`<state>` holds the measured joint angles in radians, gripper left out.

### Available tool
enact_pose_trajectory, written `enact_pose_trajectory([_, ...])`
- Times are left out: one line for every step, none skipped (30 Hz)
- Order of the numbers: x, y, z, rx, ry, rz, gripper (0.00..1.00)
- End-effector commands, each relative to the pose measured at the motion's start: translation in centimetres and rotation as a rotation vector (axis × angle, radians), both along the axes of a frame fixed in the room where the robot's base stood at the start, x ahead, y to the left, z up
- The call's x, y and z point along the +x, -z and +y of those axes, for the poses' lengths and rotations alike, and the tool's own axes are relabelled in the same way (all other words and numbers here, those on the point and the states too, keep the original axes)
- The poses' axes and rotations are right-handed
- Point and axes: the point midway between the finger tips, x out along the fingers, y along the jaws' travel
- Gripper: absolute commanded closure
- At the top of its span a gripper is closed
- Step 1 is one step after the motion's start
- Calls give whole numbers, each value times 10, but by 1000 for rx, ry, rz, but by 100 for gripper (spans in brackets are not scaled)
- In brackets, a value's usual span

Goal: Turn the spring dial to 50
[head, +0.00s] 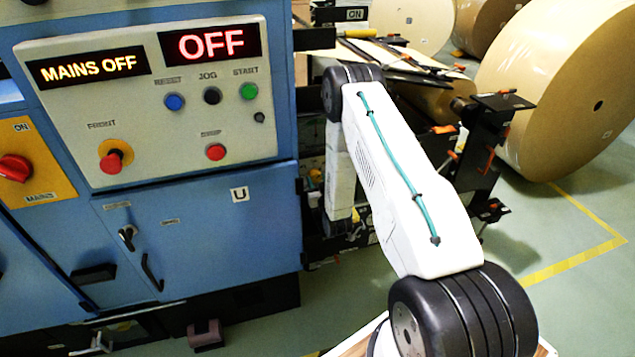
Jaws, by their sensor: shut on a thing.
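I cannot make out the spring dial or its scale in the head view. My white arm rises from the bottom right, bends at a black joint, and its far link drops down beside the right end of the blue machine (225,235). My gripper does not show; the far end of the arm is low among dark machine parts and partly behind my nearer link. What it touches there is hidden.
Large kraft rolls (560,90) stand at the back right. Green floor with a yellow line (570,265) is clear at right.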

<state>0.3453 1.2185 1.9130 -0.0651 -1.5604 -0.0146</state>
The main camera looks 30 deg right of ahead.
Motion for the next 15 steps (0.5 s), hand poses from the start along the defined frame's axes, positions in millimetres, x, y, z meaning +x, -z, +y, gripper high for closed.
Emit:
enact_pose_trajectory([0,0,0,-10,0,3,84])
enact_pose_trajectory([0,0,0,-18,0,5,84])
enact_pose_trajectory([0,0,0,-34,0,10,84])
enact_pose_trajectory([0,0,0,-45,0,13,84])
enact_pose_trajectory([0,0,0,-61,0,17,84])
enact_pose_trajectory([0,0,0,-81,0,23,84])
enact_pose_trajectory([0,0,0,-100,0,29,84])
enact_pose_trajectory([0,0,0,-119,-1,33,84])
enact_pose_trajectory([0,0,0,-146,-1,41,84])
enact_pose_trajectory([0,0,0,-169,-1,48,84])
enact_pose_trajectory([0,0,0,-193,-1,55,83])
enact_pose_trajectory([0,0,0,-225,-1,64,83])
enact_pose_trajectory([0,0,0,-250,-1,71,83])
enact_pose_trajectory([0,0,0,-275,-1,78,83])
enact_pose_trajectory([0,0,0,-309,-1,88,83])
